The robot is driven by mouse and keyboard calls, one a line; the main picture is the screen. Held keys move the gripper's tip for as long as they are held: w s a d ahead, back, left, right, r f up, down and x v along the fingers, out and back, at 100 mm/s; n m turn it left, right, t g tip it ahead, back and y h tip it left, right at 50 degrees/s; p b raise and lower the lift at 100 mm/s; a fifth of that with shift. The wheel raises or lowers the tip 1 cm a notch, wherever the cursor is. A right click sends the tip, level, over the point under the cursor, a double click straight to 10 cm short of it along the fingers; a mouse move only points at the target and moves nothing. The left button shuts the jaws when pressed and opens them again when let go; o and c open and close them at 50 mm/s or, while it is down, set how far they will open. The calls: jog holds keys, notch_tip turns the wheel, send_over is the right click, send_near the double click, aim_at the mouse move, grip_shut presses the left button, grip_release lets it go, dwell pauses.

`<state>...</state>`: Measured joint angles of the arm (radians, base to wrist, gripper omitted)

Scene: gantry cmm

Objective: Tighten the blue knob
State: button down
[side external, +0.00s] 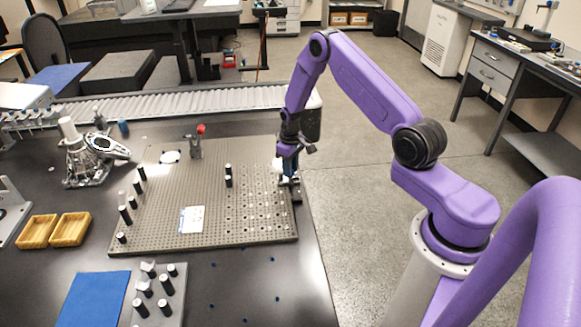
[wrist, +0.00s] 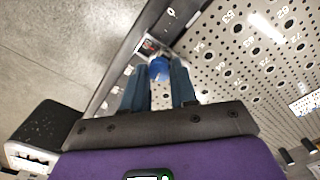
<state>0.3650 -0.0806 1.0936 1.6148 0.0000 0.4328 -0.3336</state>
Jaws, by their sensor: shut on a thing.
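The blue knob (wrist: 159,69) shows in the wrist view at the edge of the perforated plate, between the two fingertips of my gripper (wrist: 160,85). My gripper is shut on the knob. In the side external view my gripper (side external: 288,172) points down at the right edge of the plate, and the knob is hard to make out there behind the fingers. The perforated fixture plate (side external: 160,220) lies on the dark table; its holes carry printed numbers in the wrist view.
Two yellow trays (side external: 70,229), a blue mat (side external: 95,299) and a metal casting (side external: 85,160) are at the left. A roller conveyor (side external: 190,101) runs behind.

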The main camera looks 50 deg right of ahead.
jog(key=c, duration=0.9)
grip_release()
jog(key=shift+r, duration=0.15)
notch_tip(320, 180, up, 17)
jog(key=shift+r, duration=0.1)
